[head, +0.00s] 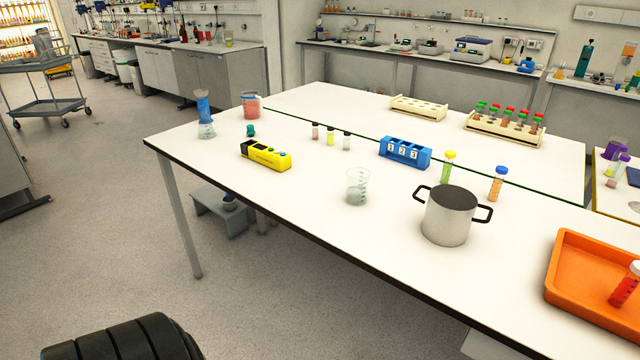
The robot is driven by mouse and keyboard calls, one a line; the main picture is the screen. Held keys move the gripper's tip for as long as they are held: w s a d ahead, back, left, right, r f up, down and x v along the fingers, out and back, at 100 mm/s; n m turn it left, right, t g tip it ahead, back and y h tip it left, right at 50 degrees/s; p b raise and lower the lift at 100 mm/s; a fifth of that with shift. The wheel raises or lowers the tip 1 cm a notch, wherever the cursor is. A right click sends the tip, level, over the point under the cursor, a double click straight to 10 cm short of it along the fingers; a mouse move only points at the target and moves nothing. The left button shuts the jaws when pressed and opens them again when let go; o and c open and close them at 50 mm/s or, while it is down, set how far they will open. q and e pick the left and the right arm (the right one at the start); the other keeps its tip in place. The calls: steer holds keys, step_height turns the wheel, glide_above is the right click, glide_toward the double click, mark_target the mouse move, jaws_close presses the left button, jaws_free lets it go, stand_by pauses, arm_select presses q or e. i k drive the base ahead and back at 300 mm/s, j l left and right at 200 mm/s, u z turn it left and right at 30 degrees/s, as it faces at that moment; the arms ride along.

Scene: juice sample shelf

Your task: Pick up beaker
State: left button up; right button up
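A clear glass beaker (357,187) with graduation marks stands upright on the white table (290,215), near its front edge. It looks empty or holds very little; I cannot tell which. A larger beaker (251,105) with red contents stands near the table's far left corner. Neither of my grippers shows in the head view. A black ribbed part at the bottom left looks like part of my own arm, well short of the table.
Right of the clear beaker stands a metal pot (449,217) with black handles. A blue numbered rack (405,151), a yellow device (266,155) and small vials (331,136) are behind it. An orange tray (575,262) is at right.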

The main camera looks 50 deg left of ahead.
mark_target(357, 187)
steer(key=u, duration=1.25)
